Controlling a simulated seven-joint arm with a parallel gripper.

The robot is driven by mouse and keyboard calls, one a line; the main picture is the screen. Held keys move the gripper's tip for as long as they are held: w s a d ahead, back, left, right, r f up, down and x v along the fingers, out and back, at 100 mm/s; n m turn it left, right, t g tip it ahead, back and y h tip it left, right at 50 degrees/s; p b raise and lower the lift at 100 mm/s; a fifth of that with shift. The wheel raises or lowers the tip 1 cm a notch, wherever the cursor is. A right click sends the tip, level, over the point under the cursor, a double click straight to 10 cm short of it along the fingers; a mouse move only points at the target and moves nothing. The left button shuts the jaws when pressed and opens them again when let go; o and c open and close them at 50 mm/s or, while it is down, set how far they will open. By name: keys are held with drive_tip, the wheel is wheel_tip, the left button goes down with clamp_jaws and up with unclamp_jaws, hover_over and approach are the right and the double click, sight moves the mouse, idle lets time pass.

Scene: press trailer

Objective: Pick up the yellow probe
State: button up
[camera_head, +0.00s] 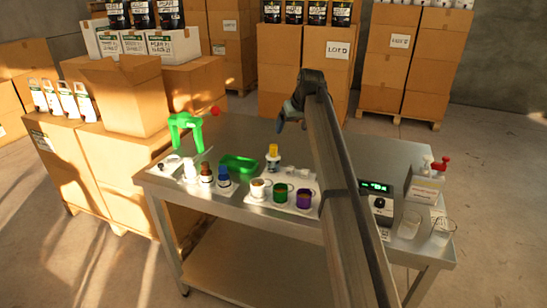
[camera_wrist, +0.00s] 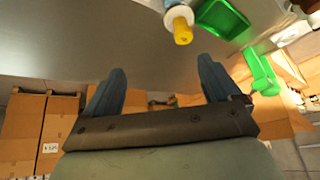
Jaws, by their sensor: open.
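The yellow probe (camera_head: 273,150) stands upright on the steel table, yellow end up with a white part below, near the middle of the table. In the wrist view the yellow probe (camera_wrist: 182,32) shows at the top, right of centre, beyond the fingertips. My gripper (camera_head: 284,120) is above the table, over and slightly right of the probe. In the wrist view my gripper (camera_wrist: 162,66) has its two blue fingers spread wide with nothing between them. The probe is apart from both fingers.
A green tray (camera_head: 239,164) and a green stand (camera_head: 184,130) are left of the probe. Several bottles and cups (camera_head: 303,198) line the front edge. A device with a green display (camera_head: 376,187) and glass beakers (camera_head: 409,224) are on the right. Cardboard boxes (camera_head: 128,95) stand behind.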

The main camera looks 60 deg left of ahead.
sight(274, 147)
drive_tip(key=shift+n+h, duration=0.5)
drive_tip(key=shift+h, duration=0.1)
drive_tip(key=s+a+f, duration=0.1)
drive_tip(key=f, duration=0.1)
drive_tip(key=s+a+f, duration=0.1)
drive_tip(key=s+f, duration=0.1)
drive_tip(key=f, duration=0.1)
drive_tip(key=s+a+f, duration=0.1)
drive_tip(key=a+f, duration=0.1)
drive_tip(key=f, duration=0.1)
drive_tip(key=shift+s+a+f, duration=0.1)
drive_tip(key=shift+s+f, duration=0.1)
drive_tip(key=shift+a+x, duration=0.15)
drive_tip(key=shift+x, duration=1.1)
drive_tip(key=shift+a+x, duration=0.1)
drive_tip(key=shift+x, duration=1.2)
drive_tip(key=shift+w+r, duration=0.1)
drive_tip(key=shift+r, duration=0.05)
drive_tip(key=c, duration=1.2)
